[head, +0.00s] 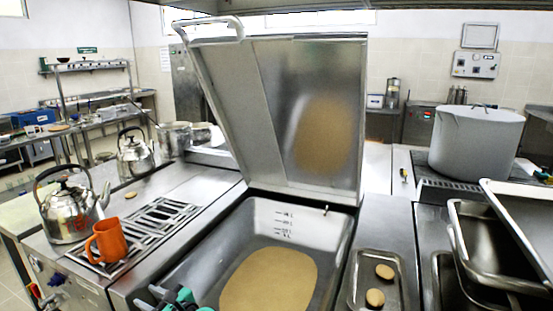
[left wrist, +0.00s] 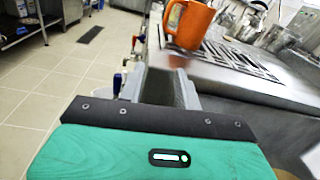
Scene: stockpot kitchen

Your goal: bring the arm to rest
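My left gripper (head: 165,298) is at the bottom edge of the head view, in front of the near left corner of the sunken pan. Its fingers stand apart with nothing between them. In the left wrist view my left gripper (left wrist: 163,88) has grey fingers beyond its dark plate and green body, with the side of the stove behind them. An orange mug (head: 107,241) stands upright on the stove, apart from the gripper; it also shows in the left wrist view (left wrist: 190,24). My right gripper does not show.
The pan (head: 215,248) holds tan contents; its lid (head: 270,110) stands open. Kettles (head: 70,208) (head: 135,155) stand at left. A small tray (head: 357,285) holds two round pieces. A big stockpot (head: 475,145) and tilted metal pans (head: 470,235) are at right. Floor (left wrist: 55,75) beside the stove is clear.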

